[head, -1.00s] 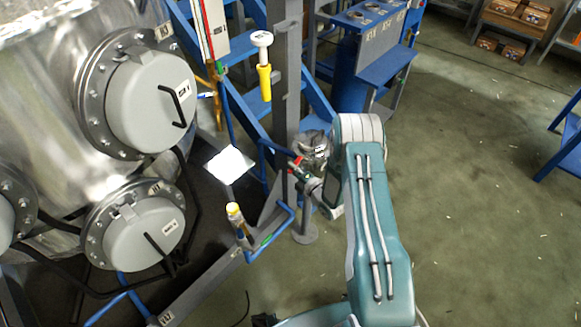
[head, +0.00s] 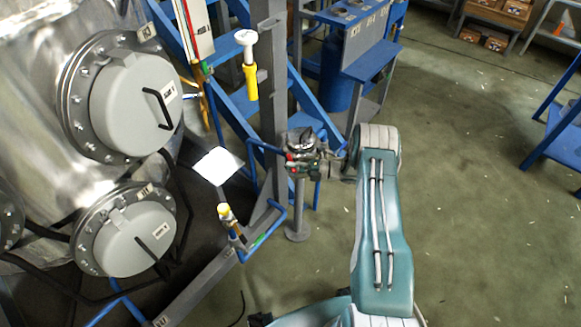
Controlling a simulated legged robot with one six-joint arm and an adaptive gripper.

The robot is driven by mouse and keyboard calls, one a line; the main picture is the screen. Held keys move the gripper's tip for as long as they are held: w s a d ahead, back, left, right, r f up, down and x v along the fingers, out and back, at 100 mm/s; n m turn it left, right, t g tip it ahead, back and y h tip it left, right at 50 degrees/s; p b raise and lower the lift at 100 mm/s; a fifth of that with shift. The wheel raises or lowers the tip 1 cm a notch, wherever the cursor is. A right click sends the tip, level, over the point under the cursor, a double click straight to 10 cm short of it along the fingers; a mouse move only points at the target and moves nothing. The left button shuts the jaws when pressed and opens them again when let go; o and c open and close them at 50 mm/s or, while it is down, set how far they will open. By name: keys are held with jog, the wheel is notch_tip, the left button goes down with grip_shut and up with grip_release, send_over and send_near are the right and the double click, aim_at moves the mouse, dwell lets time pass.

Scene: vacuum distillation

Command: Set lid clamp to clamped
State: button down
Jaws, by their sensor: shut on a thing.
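A small metal vessel (head: 301,140) with a dark top stands on a grey pedestal right of the grey post. A small red part (head: 291,157) shows on its near side, where the lid clamp appears to be; the clamp's exact position is too small to tell. My gripper (head: 318,164) is at the vessel's near right side, with the arm reaching in from the right. It is shut on a small part there, seemingly the lid clamp. The fingertips blend with the vessel's fittings and are partly hidden.
A large steel tank with grey round hatches (head: 130,103) fills the left. A grey post (head: 268,90), blue rails and a yellow-handled tool (head: 250,80) stand close left of the vessel. A blue console (head: 365,45) is behind.

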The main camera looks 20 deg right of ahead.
jog(key=shift+s+d+f, duration=0.1)
jog(key=shift+f, duration=0.1)
dwell(0.3)
jog(key=c, duration=0.7)
grip_release()
jog(key=shift+r, duration=0.1)
jog(key=v, duration=1.2)
jog(key=shift+w+d, duration=0.15)
jog(key=shift+w, duration=0.15)
jog(key=shift+c, duration=0.4)
